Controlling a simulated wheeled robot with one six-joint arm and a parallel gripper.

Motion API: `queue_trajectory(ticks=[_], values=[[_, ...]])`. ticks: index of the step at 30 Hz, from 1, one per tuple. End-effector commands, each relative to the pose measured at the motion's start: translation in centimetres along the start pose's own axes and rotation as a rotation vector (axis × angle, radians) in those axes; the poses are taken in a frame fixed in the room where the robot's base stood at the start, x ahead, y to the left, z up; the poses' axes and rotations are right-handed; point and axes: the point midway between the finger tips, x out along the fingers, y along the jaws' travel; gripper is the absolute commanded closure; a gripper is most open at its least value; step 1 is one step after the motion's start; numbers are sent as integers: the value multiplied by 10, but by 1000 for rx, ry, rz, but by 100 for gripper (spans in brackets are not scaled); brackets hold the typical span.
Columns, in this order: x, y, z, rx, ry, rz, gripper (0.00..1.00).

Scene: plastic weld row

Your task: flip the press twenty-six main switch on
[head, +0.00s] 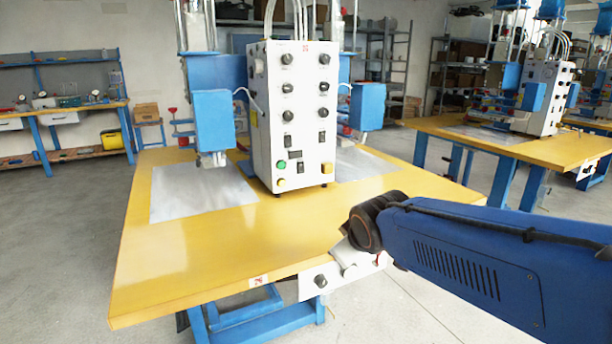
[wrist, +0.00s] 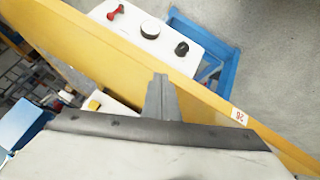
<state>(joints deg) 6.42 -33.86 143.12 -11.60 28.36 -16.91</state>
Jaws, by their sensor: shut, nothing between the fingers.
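A white switch box (head: 306,290) hangs under the front edge of the yellow press table (head: 180,270). In the wrist view the box (wrist: 128,32) carries a red handle (wrist: 115,12), a round black-rimmed part with a white face (wrist: 150,30) and a black knob (wrist: 182,48). I cannot tell which is the main switch or its position. A tag reading 26 (wrist: 240,117) is on the table edge. My gripper (wrist: 160,78) is shut and empty. It appears over the table edge in the wrist view, apart from the controls. In the head view my arm partly hides the box.
A white control box (head: 292,120) with several knobs stands on the table between blue press heads. A metal plate (head: 200,192) lies left of it. Blue legs (head: 265,312) stand below. Another press table (head: 510,145) is at right. The floor at left is clear.

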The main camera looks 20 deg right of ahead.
Motion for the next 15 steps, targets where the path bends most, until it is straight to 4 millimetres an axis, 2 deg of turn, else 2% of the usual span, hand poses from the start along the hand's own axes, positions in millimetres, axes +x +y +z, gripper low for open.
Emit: queue_trajectory(ticks=[6, 15], values=[[37, 50, -52, -241, 133, 128, 100], [79, 100, -116, -597, 311, 291, 100]])
